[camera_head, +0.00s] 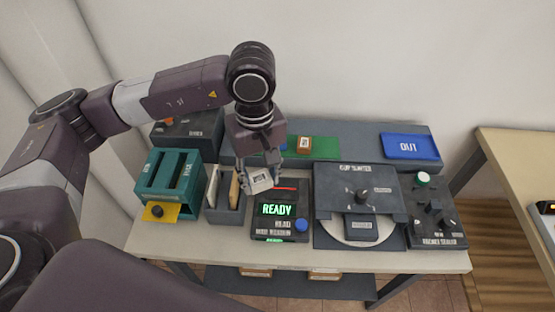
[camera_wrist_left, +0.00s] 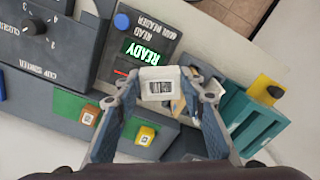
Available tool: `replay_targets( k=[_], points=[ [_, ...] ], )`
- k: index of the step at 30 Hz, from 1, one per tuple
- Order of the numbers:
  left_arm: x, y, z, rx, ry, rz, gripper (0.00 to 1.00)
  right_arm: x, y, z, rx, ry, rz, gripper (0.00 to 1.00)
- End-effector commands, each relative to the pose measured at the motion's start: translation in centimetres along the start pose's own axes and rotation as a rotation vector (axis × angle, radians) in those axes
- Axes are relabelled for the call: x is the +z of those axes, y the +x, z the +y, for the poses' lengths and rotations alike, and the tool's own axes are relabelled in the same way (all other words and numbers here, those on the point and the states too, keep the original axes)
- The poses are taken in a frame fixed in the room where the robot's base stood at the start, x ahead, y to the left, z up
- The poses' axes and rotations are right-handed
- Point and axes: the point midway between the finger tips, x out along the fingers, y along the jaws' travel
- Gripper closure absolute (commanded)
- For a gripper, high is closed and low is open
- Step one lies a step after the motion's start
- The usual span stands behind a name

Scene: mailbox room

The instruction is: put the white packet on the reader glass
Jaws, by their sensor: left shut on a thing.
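The white packet (camera_head: 261,180) has a dark printed label on its face. My left gripper (camera_head: 256,182) is shut on it and holds it beside the upper left of the mail reader (camera_head: 275,236). In the left wrist view the packet (camera_wrist_left: 158,84) sits between the two fingertips (camera_wrist_left: 159,92), label facing the camera. The reader has a green READY display, a blue button (camera_head: 301,225) and a red line (camera_head: 285,188) on its dark upper part, which I take for the glass. The packet hides part of this area. My right gripper is not in view.
A grey slotted holder (camera_head: 224,216) with upright envelopes and a teal two-slot box (camera_head: 168,182) stand left of the reader. A cup sorter (camera_head: 345,178) stands close on its right. Behind are a green mat (camera_head: 325,148) with a brown box (camera_head: 304,145) and a blue tray (camera_head: 410,147).

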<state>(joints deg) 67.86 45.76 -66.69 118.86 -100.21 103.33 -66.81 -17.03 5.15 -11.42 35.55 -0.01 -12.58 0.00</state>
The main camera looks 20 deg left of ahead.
Motion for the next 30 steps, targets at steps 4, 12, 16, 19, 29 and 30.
replay_targets(
  k=[4, 12, 16, 19, 29, 30],
  points=[
    [-1.0, 0.4, 2.0, -0.002, -0.389, -0.003, 0.88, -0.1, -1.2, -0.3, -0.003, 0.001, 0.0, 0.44],
    [-2.8, 2.0, 5.0, -0.004, -1.114, -0.002, 0.88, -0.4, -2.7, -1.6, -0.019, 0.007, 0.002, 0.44],
    [-3.6, 3.0, 6.2, -0.003, -1.463, -0.001, 0.88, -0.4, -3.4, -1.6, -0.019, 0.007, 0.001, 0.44],
    [-4.1, 3.9, 6.9, -0.005, -1.73, 0.0, 0.88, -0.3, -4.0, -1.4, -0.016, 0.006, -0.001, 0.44],
    [-5.3, 6.7, 8.4, -0.001, -2.457, 0.001, 0.88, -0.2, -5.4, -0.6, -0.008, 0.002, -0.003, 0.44],
    [-5.4, 6.9, 8.4, -0.001, -2.508, 0.002, 0.88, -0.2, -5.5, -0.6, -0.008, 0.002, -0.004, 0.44]
  ],
)
